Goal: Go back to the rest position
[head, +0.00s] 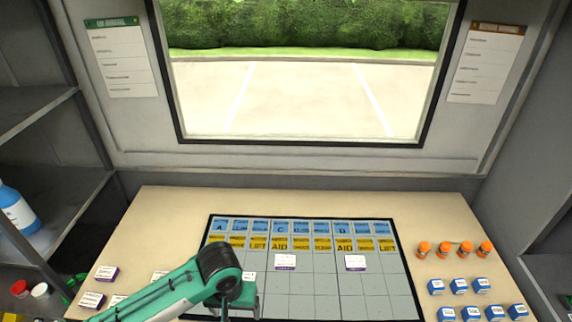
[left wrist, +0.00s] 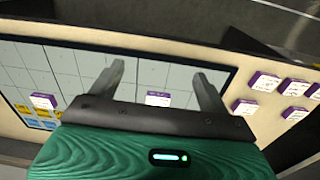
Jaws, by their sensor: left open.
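My left gripper (left wrist: 162,88) is open in the left wrist view, with its two fingers apart and nothing held between them. In the head view my green left arm reaches in from the lower left over the front left part of the gridded board (head: 321,277). Its fingers are hidden there behind the wrist. A purple-and-white box (left wrist: 158,99) lies on the board beyond the gap between the fingers. My right gripper is in neither view.
Several similar boxes (head: 106,273) lie at the table's left. Orange bottles (head: 424,249) and blue-and-white boxes (head: 460,285) stand at the right. Shelves (head: 45,215) flank the table, and a window (head: 300,85) is behind.

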